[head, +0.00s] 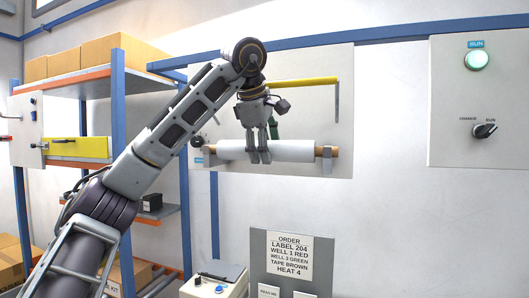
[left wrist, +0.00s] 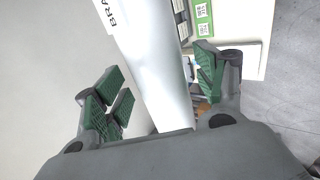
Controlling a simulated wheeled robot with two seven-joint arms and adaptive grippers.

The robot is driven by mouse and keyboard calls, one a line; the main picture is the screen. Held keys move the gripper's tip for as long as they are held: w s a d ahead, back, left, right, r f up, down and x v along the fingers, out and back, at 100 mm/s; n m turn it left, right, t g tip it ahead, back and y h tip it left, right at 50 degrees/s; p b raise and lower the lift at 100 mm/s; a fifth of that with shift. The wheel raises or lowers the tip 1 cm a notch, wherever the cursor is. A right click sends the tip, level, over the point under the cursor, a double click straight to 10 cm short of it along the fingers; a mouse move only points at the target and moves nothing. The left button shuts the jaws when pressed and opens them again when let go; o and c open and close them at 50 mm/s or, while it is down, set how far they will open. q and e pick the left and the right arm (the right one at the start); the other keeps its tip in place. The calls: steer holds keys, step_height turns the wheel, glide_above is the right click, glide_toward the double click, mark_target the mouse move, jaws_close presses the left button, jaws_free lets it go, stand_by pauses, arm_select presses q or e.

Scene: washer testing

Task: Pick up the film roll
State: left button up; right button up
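The film roll (head: 295,151) is a white cylinder on a brown core, lying level across a holder on a wall panel. In the left wrist view the white roll (left wrist: 157,65) runs between the fingers. My left gripper (head: 259,157) points down at the roll's left half, its fingers overlapping the roll in the head view. In the left wrist view my left gripper (left wrist: 160,95) is open, with green pads on either side of the roll and a visible gap on the left side. The far side of the roll is hidden. My right gripper is in neither view.
A yellow bar (head: 302,82) is mounted above the roll, and grey brackets (head: 327,160) hold the core's ends. A shelf with cardboard boxes (head: 95,52) stands at the left. A control panel (head: 475,95) hangs at the right. An order sign (head: 289,255) stands below.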

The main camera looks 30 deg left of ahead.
arm_select(q)
steer(key=c, duration=1.3)
steer(key=shift+r, duration=0.15)
steer(key=shift+r, duration=1.6)
steer(key=shift+s, duration=0.15)
steer(key=shift+s+d+b, duration=0.35)
steer(key=shift+s+d, duration=0.35)
steer(key=shift+s, duration=2.15)
steer(key=shift+s+d+b, duration=0.4)
steer(key=shift+s+d, duration=0.3)
steer(key=shift+s, duration=2.2)
steer(key=shift+s+d+b, duration=0.35)
steer(key=shift+s+d, duration=0.35)
steer(key=shift+s, duration=2.15)
